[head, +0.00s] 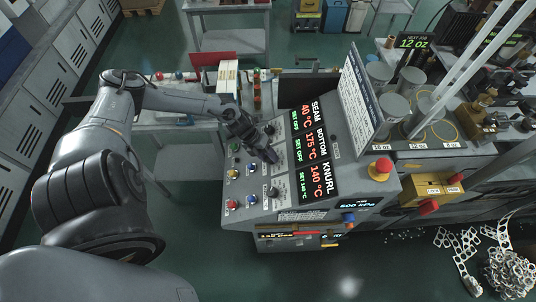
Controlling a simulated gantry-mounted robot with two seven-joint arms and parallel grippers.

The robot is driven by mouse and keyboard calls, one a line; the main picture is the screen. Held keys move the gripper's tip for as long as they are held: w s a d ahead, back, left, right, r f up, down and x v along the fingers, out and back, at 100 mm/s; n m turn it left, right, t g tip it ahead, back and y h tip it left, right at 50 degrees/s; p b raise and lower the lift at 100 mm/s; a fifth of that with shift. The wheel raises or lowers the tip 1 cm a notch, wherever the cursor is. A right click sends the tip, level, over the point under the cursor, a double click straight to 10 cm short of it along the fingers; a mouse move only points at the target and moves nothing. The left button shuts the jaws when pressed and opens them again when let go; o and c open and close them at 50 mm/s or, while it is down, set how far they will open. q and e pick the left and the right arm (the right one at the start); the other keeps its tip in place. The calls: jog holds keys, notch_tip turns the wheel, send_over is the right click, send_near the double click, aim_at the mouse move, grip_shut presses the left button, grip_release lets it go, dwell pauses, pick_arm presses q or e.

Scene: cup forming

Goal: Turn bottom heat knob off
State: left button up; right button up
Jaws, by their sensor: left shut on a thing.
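The grey control console (240,212) stands in the middle of the head view. My left gripper (271,156) reaches it from the left and is shut on the bottom heat knob, the middle one of three in a column. The gripper hides nearly all of that knob. The seam knob (270,129) is above it and the knurl knob (272,191) below it, both apart from the fingers. The black display (315,150) shows the bottom at 175 °C with SET OFF, seam at 40 °C with SET OFF, and knurl at 140 °C, set 140 °C. My right gripper is not in view.
Coloured push buttons (233,173) line the console's left side, close under my left arm. A white text panel (358,95) stands upright behind the display. A red emergency button (381,168) sits at the right. Metal cylinders (392,112) stand further right.

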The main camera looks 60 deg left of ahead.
pick_arm(q)
jog(key=shift+n+p, duration=0.3)
jog(key=shift+n, duration=0.5)
jog(key=shift+t, duration=0.3)
jog(key=o, duration=1.1)
jog(key=shift+c, duration=0.2)
jog(key=shift+s+r, duration=0.1)
jog(key=shift+s+a+r, duration=0.1)
jog(key=shift+a+r, duration=0.1)
jog(key=p+v, duration=0.1)
jog(key=v, duration=0.9)
jog(key=shift+p, duration=0.3)
jog(key=shift+a, duration=0.15)
